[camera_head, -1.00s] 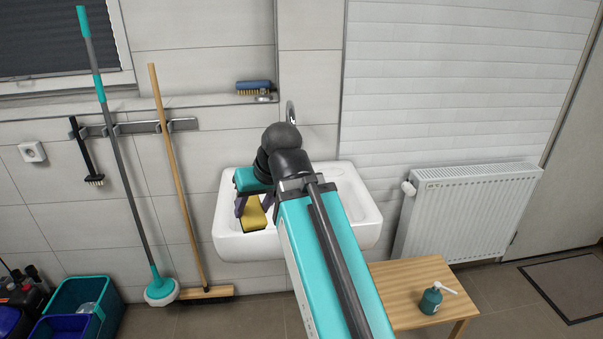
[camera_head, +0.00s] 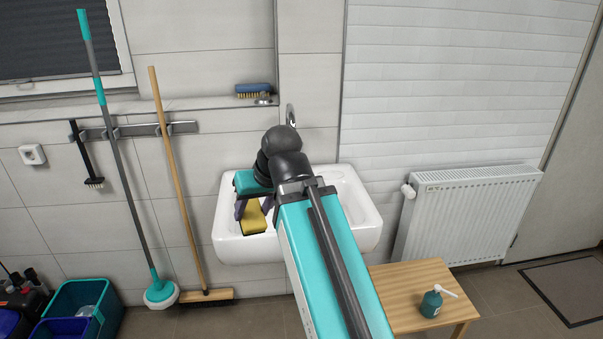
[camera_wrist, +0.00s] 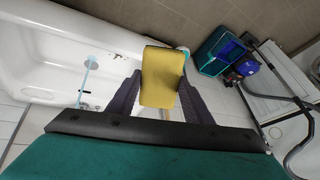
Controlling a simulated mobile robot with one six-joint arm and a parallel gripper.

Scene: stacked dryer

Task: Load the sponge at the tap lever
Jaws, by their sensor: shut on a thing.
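A yellow sponge with a dark underside (camera_head: 253,218) is between the fingers of my gripper (camera_head: 254,208), over the left part of the white sink (camera_head: 238,246). In the wrist view the sponge (camera_wrist: 162,76) sticks out beyond the purple-grey fingers of my gripper (camera_wrist: 160,98), which are shut on its sides. The curved metal tap (camera_head: 291,114) shows behind my arm at the wall; its lower part and the lever are hidden. In the wrist view a thin light-blue strip (camera_wrist: 88,75) shows over the basin; I cannot tell what it is.
A blue brush (camera_head: 254,89) lies on the wall ledge. A mop (camera_head: 122,160) and broom (camera_head: 178,180) stand left of the sink. A radiator (camera_head: 468,215) is on the right.

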